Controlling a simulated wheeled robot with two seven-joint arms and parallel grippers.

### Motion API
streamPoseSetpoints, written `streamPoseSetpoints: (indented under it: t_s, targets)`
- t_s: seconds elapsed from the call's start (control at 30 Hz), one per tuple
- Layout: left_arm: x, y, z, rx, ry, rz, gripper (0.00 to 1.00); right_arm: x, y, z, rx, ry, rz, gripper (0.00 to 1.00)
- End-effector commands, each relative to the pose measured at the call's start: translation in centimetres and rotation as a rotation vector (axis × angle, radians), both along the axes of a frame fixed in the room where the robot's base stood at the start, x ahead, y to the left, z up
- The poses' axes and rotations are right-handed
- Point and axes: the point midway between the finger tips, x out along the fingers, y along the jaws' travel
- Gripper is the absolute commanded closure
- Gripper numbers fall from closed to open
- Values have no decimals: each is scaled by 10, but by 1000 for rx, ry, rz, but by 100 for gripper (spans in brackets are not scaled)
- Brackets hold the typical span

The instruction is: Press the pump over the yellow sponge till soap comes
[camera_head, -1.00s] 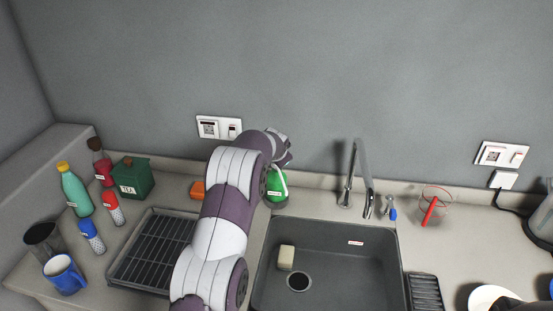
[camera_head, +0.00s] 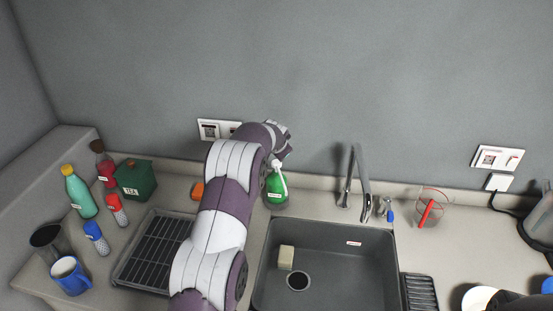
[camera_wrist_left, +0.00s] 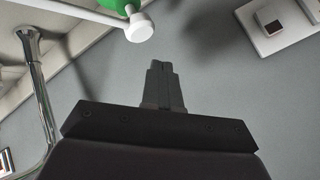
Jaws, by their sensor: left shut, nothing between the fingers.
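The green soap bottle (camera_head: 277,190) stands on the counter behind the sink's left end. Its white pump (camera_head: 278,165) is beside the end of my left arm. In the left wrist view the white pump head (camera_wrist_left: 139,27) and part of the green bottle (camera_wrist_left: 119,4) show at the top. My left gripper (camera_wrist_left: 162,66) is shut and empty, its tips a little below the pump head in that view; I see no contact. A pale yellow sponge (camera_head: 286,256) lies in the sink, away from the bottle. An orange item (camera_head: 198,190) is partly hidden behind my arm.
The dark sink (camera_head: 345,285) has a tall metal faucet (camera_head: 361,180) behind it. A drying rack (camera_head: 150,252), a blue mug (camera_head: 70,276), a green tea box (camera_head: 135,180) and several bottles are at left.

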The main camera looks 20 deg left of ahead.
Motion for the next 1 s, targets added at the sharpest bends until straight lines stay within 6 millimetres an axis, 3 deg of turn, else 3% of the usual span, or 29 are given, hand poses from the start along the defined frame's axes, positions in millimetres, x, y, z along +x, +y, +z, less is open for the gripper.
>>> streamPoseSetpoints:
  t_s: [0.03, 0.27, 0.77, 0.87, 0.97, 1.0]
  targets:
    - [0, 0, 10, 0, 0, 0, 100, 0, 0, 9, 0, 0, 0, 57]
    - [0, 0, 31, -1, 0, 1, 100, 0, 0, 26, 0, 0, 0, 57]
    - [-1, -1, 30, -4, 2, 1, 100, 0, 0, 25, 0, 0, 0, 57]
    - [-22, -19, 27, -50, 40, 15, 100, 0, 0, 18, 0, 0, 0, 57]
    - [-85, -61, 17, -162, 139, 61, 100, 0, 0, 6, 0, 0, 0, 57]
    - [-121, -79, 12, -211, 190, 89, 100, 0, 0, 1, 0, 0, 0, 57]
